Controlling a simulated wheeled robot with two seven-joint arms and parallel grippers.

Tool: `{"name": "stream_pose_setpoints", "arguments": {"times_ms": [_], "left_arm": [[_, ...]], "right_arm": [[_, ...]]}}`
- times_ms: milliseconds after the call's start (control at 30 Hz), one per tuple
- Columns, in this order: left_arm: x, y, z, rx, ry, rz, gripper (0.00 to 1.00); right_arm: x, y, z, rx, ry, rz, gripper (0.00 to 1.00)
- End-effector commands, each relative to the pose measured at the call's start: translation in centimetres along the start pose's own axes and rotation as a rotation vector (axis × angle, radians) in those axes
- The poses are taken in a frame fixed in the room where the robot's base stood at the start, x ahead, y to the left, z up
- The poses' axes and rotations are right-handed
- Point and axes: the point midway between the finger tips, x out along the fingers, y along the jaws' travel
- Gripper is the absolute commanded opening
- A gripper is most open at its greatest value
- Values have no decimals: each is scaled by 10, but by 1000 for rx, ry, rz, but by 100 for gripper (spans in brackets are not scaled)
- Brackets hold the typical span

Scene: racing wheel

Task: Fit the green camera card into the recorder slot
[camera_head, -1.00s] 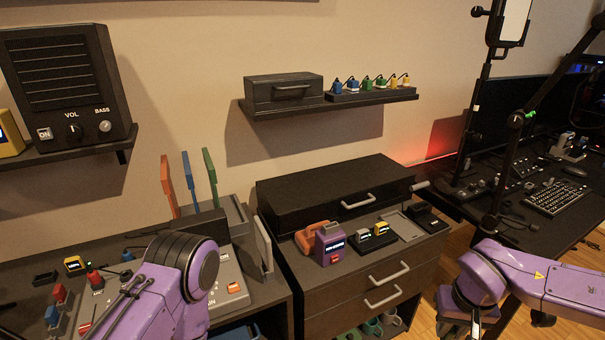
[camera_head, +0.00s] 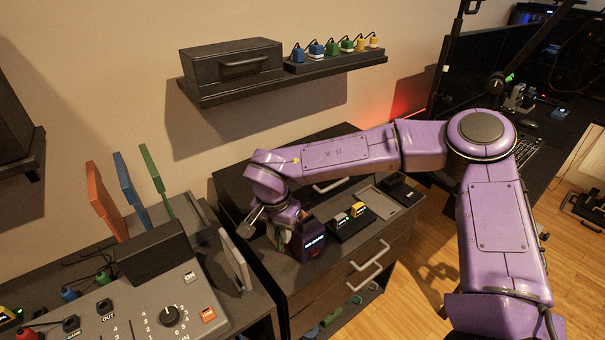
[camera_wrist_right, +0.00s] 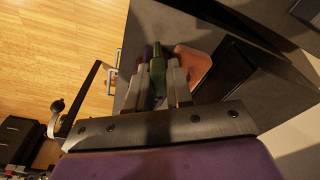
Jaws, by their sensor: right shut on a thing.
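My right gripper (camera_head: 281,222) is over the dark cabinet top, right by the purple box with a lit display (camera_head: 312,246), which looks like the recorder. In the right wrist view the gripper (camera_wrist_right: 163,65) is shut on a green piece (camera_wrist_right: 157,72), seemingly the green camera card. The green piece points at the purple box, partly visible behind it (camera_wrist_right: 146,50). The slot is hidden, and I cannot tell whether the card touches the box. My left gripper is out of view.
An orange object (camera_wrist_right: 193,66) lies beside the fingers. Two small docked units (camera_head: 350,219) stand right of the purple box. Tall orange, blue and green panels (camera_head: 157,172) stand on the left console. A pale upright plate (camera_head: 235,262) is left of the cabinet.

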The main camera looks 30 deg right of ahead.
Motion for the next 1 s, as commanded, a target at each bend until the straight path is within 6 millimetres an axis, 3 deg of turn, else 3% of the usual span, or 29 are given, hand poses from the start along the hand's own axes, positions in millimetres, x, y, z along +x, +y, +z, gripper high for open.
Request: {"name": "stream_pose_setpoints", "arguments": {"times_ms": [400,833,867,1000], "left_arm": [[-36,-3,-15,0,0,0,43],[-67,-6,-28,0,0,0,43],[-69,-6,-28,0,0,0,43],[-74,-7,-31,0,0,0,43]], "right_arm": [[-37,11,-48,1541,-9,193,0],[-67,29,-91,3057,-24,378,0],[-69,30,-94,-3087,24,-382,0],[-74,34,-102,-2758,21,-336,0]]}}
